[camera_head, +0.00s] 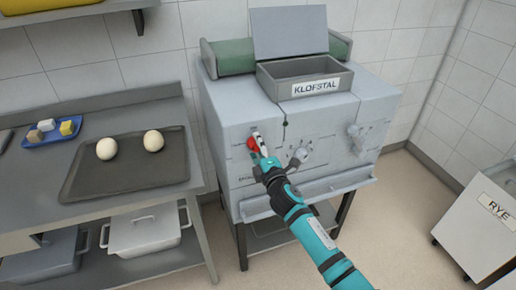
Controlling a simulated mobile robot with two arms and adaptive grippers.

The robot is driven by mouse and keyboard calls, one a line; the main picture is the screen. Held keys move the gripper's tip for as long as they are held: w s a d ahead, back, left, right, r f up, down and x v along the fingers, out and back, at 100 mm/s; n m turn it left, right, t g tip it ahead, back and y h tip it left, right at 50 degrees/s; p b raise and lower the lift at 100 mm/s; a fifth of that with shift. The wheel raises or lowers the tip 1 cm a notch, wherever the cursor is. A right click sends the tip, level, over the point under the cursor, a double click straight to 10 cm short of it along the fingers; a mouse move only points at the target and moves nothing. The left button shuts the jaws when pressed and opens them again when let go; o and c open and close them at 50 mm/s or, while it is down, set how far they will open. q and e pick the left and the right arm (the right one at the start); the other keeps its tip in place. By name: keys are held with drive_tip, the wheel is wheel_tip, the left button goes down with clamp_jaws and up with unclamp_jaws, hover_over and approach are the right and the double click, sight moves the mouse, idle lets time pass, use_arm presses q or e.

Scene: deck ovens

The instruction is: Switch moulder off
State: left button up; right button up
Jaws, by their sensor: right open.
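The moulder (320,125) is a pale grey machine with a hopper on top labelled KLOFSTAL, standing in the middle of the head view. A red knob or switch (253,145) is on the left of its front face. My right gripper (259,147) is open, with its fingertips at the red switch. I cannot tell whether they touch it. The gripper partly hides the switch, so its position cannot be read. My left gripper is not in view.
A dark tray (85,185) with two dough balls lies on the grey bench at left. A blue tray (35,139) with small blocks is beside it. Two other knobs (300,155) (354,131) are on the moulder's front. A bin labelled RYE (470,230) stands at right. Floor between is clear.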

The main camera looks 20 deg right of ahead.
drive_tip(key=s, duration=1.2)
drive_tip(key=shift+d, duration=0.2)
drive_tip(key=s+d+f+m+g, duration=0.1)
drive_tip(key=s+f+m+g, duration=0.3)
drive_tip(key=f, duration=0.8)
drive_tip(key=s+d+f+m+g, duration=0.15)
drive_tip(key=s+f, duration=0.45)
drive_tip(key=f, duration=0.7)
drive_tip(key=s+f+m+g, duration=0.3)
drive_tip(key=s+f+g, duration=0.1)
drive_tip(key=f, duration=0.8)
drive_tip(key=s+f+m+g, duration=0.2)
drive_tip(key=s+f, duration=0.4)
drive_tip(key=s, duration=0.5)
drive_tip(key=s+f+m+g, duration=0.3)
drive_tip(key=s+f, duration=0.3)
drive_tip(key=s, duration=0.6)
drive_tip(key=s+f+m+g, duration=0.2)
drive_tip(key=s+f, duration=0.4)
drive_tip(key=s, duration=0.5)
drive_tip(key=shift+s+d+m+h, duration=0.25)
drive_tip(key=shift+s+m+h, duration=0.05)
drive_tip(key=shift+m, duration=0.05)
drive_tip(key=shift+g, duration=0.25)
